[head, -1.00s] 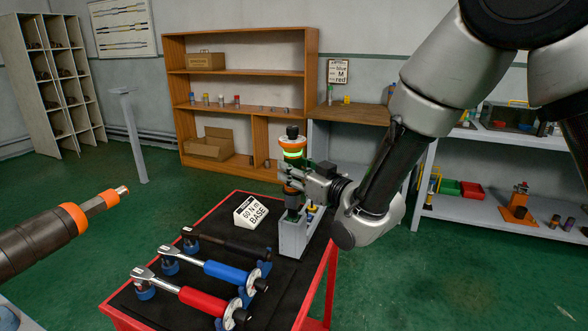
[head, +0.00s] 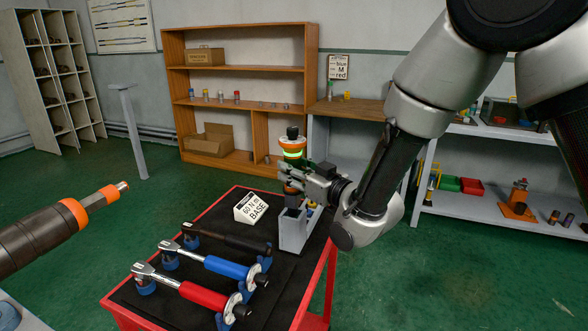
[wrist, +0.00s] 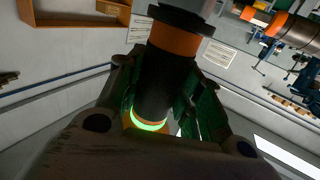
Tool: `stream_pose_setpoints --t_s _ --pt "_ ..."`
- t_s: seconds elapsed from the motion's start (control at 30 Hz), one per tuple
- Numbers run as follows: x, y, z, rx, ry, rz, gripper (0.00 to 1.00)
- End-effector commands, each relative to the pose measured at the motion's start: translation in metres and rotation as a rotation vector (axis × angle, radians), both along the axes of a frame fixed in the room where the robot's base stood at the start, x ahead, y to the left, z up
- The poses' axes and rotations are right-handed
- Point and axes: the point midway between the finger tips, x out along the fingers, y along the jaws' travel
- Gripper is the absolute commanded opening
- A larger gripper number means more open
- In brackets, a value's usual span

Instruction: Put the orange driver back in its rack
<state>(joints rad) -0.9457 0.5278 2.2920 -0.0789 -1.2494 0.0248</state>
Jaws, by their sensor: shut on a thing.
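The orange driver (head: 292,143) stands upright, black and orange with a glowing green ring. My gripper (head: 296,177) is shut on its body, coming from the right. The wrist view shows the driver's dark body and orange band (wrist: 174,39) between the fingers, with the green ring below. A grey upright rack (head: 293,234) stands on the cart's black top, directly below the driver. The driver's lower end is at or just above the rack's top; I cannot tell whether it is inside.
Black, blue (head: 222,267) and red (head: 200,294) torque wrenches lie on the red-edged cart, left of the rack. A large brown and orange tool (head: 50,234) juts in at left. Shelves line the wall.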

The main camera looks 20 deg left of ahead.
Motion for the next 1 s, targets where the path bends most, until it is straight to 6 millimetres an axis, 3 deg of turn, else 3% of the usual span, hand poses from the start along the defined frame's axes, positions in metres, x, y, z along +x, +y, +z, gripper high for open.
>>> stream_pose_setpoints --t_s 1.0 --pt "0.0 0.001 -0.011 0.003 -0.002 0.0 0.0"
